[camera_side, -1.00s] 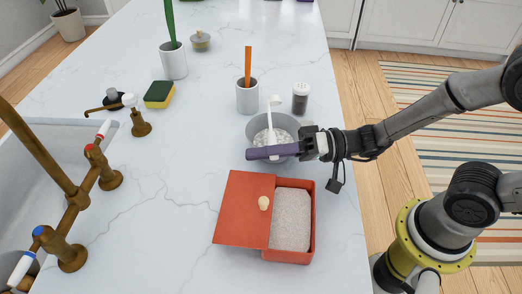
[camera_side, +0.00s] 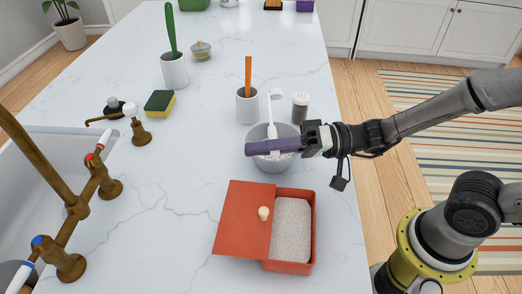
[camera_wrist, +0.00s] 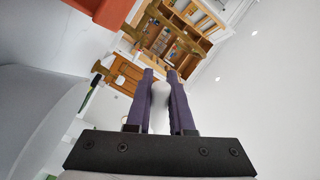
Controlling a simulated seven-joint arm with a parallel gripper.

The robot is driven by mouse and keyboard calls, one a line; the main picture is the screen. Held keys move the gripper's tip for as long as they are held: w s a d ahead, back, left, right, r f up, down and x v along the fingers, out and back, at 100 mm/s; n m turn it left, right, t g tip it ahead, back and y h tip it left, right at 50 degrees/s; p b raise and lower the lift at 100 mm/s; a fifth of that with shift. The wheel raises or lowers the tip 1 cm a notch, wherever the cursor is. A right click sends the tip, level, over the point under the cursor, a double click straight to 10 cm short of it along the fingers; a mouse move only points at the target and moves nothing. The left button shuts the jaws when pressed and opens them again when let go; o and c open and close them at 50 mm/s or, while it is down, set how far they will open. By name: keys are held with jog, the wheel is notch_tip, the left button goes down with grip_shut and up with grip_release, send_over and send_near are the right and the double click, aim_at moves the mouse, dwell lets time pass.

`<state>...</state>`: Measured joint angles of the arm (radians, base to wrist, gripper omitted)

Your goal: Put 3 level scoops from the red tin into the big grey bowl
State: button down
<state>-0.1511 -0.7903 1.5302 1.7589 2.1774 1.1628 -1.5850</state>
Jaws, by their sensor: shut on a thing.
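My gripper (camera_side: 272,147) has purple fingers and is shut on a white scoop (camera_side: 272,116). It holds the scoop over the big grey bowl (camera_side: 272,165), near its front rim. The scoop's hooked handle end points up; its cup is hidden behind my fingers. Pale grains seem to lie in the bowl, mostly hidden. In the wrist view, the white handle (camera_wrist: 159,96) sits between my fingers (camera_wrist: 160,78). The red tin (camera_side: 312,235) stands in front of the bowl, full of pale grey grains (camera_side: 290,230). Its red lid (camera_side: 242,218), with a cream knob, covers the left part.
Behind the bowl stand a white pot (camera_side: 247,107) with an orange-handled tool and a dark shaker (camera_side: 300,106). A sponge (camera_side: 159,103), a small lidded jar (camera_side: 200,50) and a brass tap (camera_side: 70,205) are to the left. The counter left of the tin is clear.

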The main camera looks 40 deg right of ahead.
notch_tip(320, 180, up, 10)
jog(key=f+m, duration=0.1)
jog(key=m, duration=0.8)
jog(key=w+d+r+m, duration=0.5)
jog(key=w+r+m, duration=0.3)
jog(key=m, duration=0.7)
jog(key=shift+w+d, duration=0.4)
jog(key=shift+w, duration=0.1)
jog(key=shift+t, duration=0.3)
